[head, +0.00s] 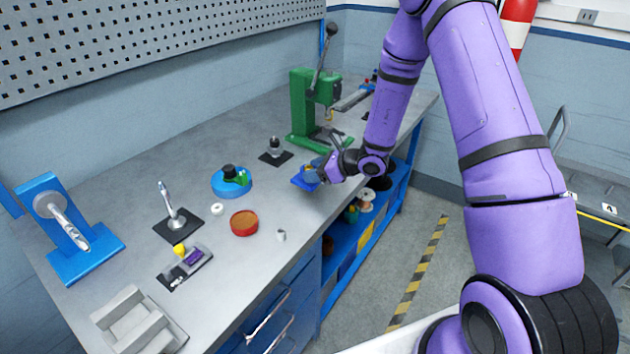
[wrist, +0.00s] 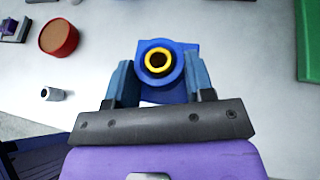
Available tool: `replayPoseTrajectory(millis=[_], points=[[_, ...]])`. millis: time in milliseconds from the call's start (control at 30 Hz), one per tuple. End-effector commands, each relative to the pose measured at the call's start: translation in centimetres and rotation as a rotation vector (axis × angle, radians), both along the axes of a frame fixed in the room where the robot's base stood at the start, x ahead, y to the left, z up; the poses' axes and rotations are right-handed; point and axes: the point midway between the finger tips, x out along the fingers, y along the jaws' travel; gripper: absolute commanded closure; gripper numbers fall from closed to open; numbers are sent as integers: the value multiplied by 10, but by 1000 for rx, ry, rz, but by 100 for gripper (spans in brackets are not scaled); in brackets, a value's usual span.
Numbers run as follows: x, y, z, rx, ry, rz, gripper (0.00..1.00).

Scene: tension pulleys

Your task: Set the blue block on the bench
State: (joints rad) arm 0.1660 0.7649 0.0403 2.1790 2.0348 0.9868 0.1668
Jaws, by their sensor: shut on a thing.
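The blue block (head: 303,182) is at the right part of the grey bench (head: 325,212). In the wrist view the blue block (wrist: 181,92) shows a round blue collar with a yellow ring and a dark hole on it. My gripper (head: 315,172) is over the block, reaching in from the right. In the wrist view its two blue-grey fingers (wrist: 162,82) are on either side of the round collar and shut on it. I cannot tell whether the block's underside touches the bench.
A green press (head: 302,105) stands behind the gripper. A dark pad with a knob (head: 274,150), a blue round dish (head: 232,184), a red round tin (head: 244,223) and a small metal cylinder (head: 281,236) lie to the left. Bare bench surrounds the block's left side.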

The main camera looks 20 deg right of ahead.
Motion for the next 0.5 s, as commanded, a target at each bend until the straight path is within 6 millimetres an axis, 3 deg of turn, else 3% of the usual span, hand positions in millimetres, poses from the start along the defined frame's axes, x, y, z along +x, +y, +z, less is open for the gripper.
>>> replayPoseTrajectory(millis=[267,500], points=[[-1,-1,-32,1,2,0,100],[-1,-1,-34,0,0,0,100]])
